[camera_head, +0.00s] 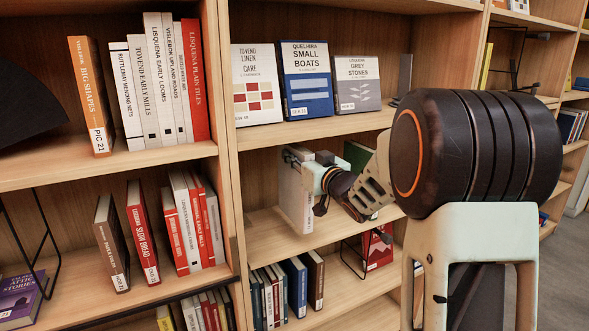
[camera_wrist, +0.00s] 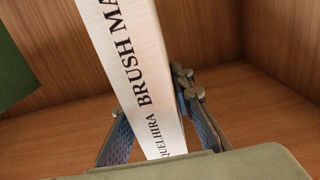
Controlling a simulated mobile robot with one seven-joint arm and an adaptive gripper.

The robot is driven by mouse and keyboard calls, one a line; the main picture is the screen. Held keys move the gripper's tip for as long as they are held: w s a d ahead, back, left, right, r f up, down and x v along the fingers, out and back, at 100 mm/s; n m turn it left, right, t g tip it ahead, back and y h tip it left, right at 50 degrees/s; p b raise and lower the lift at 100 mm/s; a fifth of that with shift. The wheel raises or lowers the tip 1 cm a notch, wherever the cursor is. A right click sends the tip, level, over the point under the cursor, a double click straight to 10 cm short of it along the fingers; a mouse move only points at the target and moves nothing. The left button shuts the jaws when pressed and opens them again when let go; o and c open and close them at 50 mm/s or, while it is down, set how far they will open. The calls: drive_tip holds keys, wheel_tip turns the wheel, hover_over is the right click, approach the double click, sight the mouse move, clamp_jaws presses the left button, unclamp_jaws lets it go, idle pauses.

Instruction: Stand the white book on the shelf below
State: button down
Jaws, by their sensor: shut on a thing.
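The white book (camera_head: 294,197) is upright and slightly tilted in the head view, over the middle shelf of the centre bay. My gripper (camera_head: 317,181) is shut on it from the right. In the wrist view, the white spine reading "BRUSH MA…" and "QUELHIRA" shows on the white book (camera_wrist: 136,75), between the two fingers of my gripper (camera_wrist: 158,130). The shelf (camera_head: 262,240) is bare wood around the book. I cannot tell whether the book's lower edge touches the shelf. My arm hides part of the shelf's right side.
A green book (camera_head: 357,155) stands behind my gripper and also shows at the left of the wrist view (camera_wrist: 22,65). Three face-out books, including a blue one (camera_head: 306,82), stand on the shelf above. Several books, including a brown one (camera_head: 313,279), stand on the shelf below.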

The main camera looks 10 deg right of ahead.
sight(295, 184)
drive_tip(key=shift+w+a+f+b, duration=0.15)
drive_tip(key=shift+f+b, duration=0.3)
drive_tip(key=shift+f, duration=0.35)
drive_tip(key=shift+w+d+f+b, duration=0.1)
drive_tip(key=shift+f+b, duration=0.3)
drive_tip(key=shift+f, duration=0.5)
drive_tip(key=c, duration=2.1)
unclamp_jaws()
drive_tip(key=shift+f, duration=0.2)
drive_tip(key=o, duration=0.4)
drive_tip(key=shift+r, duration=0.1)
